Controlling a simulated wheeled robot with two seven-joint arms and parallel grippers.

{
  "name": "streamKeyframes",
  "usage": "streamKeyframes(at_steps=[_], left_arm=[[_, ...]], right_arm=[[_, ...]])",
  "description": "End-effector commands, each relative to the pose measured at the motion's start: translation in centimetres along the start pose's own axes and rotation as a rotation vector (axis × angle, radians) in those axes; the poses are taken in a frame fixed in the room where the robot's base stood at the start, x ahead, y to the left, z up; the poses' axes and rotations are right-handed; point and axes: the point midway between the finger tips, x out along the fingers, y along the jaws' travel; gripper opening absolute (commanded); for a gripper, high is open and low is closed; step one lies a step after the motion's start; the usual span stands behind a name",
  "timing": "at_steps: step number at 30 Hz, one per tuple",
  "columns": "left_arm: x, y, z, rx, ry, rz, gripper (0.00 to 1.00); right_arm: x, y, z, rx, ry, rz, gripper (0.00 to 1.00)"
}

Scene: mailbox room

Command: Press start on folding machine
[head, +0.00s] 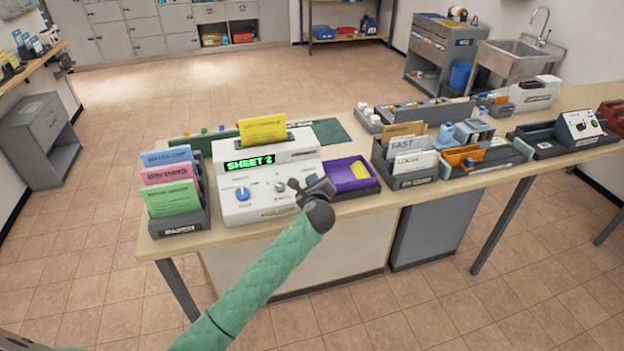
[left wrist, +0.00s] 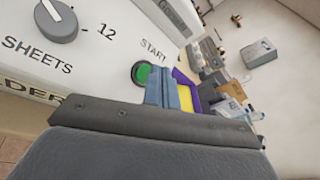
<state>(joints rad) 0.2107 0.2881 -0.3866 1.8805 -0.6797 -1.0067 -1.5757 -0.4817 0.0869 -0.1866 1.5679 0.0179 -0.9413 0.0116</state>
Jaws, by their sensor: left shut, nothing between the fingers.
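The white folding machine (head: 243,205) stands on the wooden table with a yellow sheet (head: 263,128) upright in its top. Its green display (head: 249,163) reads "SHEET 2". My left gripper (head: 294,185) is shut and empty at the machine's right front. In the left wrist view, the green START button (left wrist: 143,73) lies right beside the shut fingertips (left wrist: 166,84). I cannot tell whether they touch it. In the head view the gripper appears to hide the button. My right gripper is not in view.
A rack (head: 180,222) of blue, pink and green sheets stands left of the machine. A purple and yellow tray (head: 350,172) is close on its right. Farther right are an envelope sorter (head: 410,180) and a dark tray with a small device (head: 578,128).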

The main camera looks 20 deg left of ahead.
Motion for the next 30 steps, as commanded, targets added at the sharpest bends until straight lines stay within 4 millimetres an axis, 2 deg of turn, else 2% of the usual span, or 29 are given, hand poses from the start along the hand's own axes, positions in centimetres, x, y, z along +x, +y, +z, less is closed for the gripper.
streamKeyframes(at_steps=[8,24,30], left_arm=[[-0.2,-0.2,0.2,0.0,0.0,0.0,0.0],[-3.0,-2.4,2.5,-0.001,0.001,-0.001,0.0],[-3.5,-2.5,2.5,0.0,0.0,0.0,0.0]], right_arm=[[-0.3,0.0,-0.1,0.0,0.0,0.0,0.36],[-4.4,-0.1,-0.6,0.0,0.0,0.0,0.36],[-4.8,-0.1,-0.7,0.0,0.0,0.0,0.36]])
